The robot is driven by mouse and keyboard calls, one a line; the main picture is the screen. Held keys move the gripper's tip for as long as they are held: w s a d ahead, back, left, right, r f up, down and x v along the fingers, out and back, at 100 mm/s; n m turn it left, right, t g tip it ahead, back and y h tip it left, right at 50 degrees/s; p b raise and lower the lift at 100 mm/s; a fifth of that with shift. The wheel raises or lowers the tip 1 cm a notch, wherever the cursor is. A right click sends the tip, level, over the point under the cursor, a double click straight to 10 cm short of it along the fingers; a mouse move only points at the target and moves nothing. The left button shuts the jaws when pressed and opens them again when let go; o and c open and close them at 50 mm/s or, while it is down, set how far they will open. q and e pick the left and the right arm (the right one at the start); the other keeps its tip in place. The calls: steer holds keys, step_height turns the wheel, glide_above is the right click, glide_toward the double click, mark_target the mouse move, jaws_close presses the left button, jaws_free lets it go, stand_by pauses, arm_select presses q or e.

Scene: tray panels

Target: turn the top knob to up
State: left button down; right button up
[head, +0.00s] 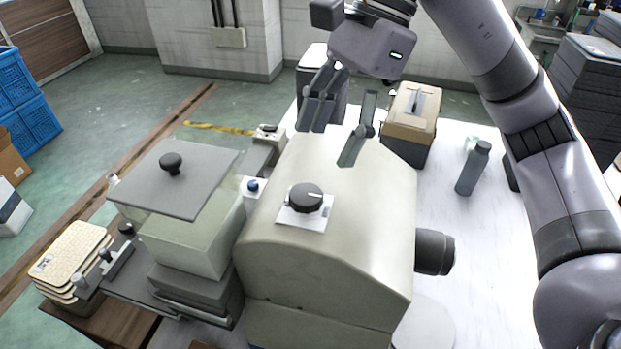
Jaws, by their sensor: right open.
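The top knob (306,197) is a round black dial with a white pointer line. It sits on a white square plate on top of a beige rounded housing (350,240). The pointer line runs toward the right of the picture. My right gripper (333,145) is open and empty, its two fingers spread and pointing down. It appears above and behind the knob, apart from it. My left gripper is not in view.
A beige box with a grey lid (190,185) stands left of the housing. A tan-topped case (411,110) and a grey bottle (474,168) stand on the white table (465,270), which has free room at right.

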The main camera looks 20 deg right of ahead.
mark_target(308, 192)
steer(key=x, duration=0.3)
steer(key=shift+s+a+f+p, duration=0.1)
steer(key=shift+f+p, duration=0.15)
steer(key=shift+p, duration=0.15)
steer(key=x, duration=0.3)
steer(key=shift+s+a+f+p, duration=0.15)
steer(key=shift+f+p, duration=0.1)
steer(key=shift+p, duration=0.15)
steer(key=shift+a+f, duration=0.1)
steer(key=shift+f, duration=0.3)
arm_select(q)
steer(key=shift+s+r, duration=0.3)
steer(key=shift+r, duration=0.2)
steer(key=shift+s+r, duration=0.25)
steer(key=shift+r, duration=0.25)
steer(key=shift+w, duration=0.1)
arm_select(e)
steer(key=c, duration=1.2)
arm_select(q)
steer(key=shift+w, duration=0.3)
arm_select(e)
steer(key=shift+o, duration=0.2)
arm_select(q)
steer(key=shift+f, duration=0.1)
